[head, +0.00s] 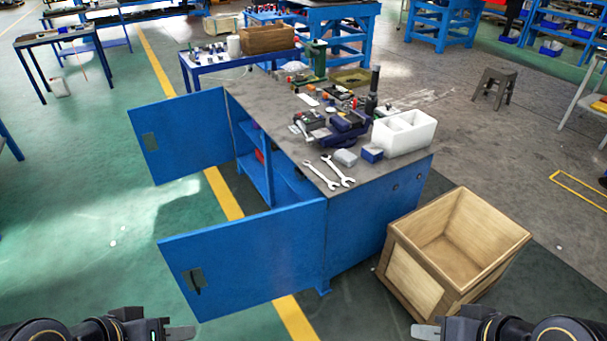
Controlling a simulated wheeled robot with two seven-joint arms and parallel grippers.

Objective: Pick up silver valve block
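A small silver-grey block (345,158), which looks like the silver valve block, rests on the near part of the grey workbench top (315,165). It lies between two wrenches (330,173) and a small dark blue block (372,153). My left gripper (182,333) is at the bottom edge, left of centre, far from the bench top. My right gripper (424,331) is at the bottom edge, below the wooden crate. Both are seen edge-on and partly cut off, so their finger gaps do not show. Neither touches the silver block.
A white divided bin (404,146) stands right behind the blue block. A dark blue vise (343,128) and several tools sit further back. Two blue cabinet doors (245,258) stand open to the left. An empty wooden crate (413,277) is on the floor at right.

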